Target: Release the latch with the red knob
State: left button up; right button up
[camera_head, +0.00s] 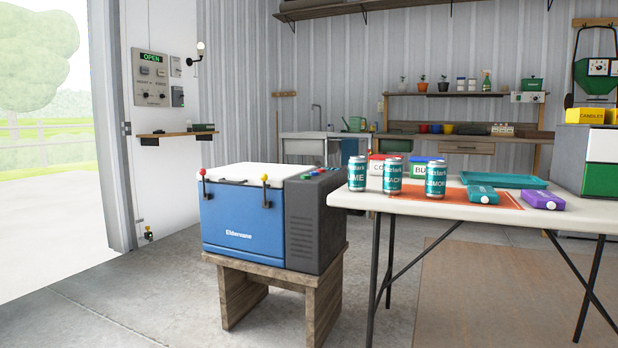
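A blue cooler (240,222) with a white lid (245,174) and a dark grey side unit (315,225) stands on a wooden stool. A latch with a red knob (203,172) is at the left of its front, upright against the lid's edge. A second latch with a yellow knob (265,178) is at the right of the front. The lid looks closed. Neither of my grippers is in view.
The wooden stool (262,285) stands on bare concrete floor. A white folding table (460,215) close on the right carries several teal cans (391,177), a teal tray (503,180) and small boxes. The floor (130,305) left of the stool is clear.

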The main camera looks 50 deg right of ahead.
aim_at(202, 171)
jog(key=i, duration=1.15)
jog(key=z, duration=2.45)
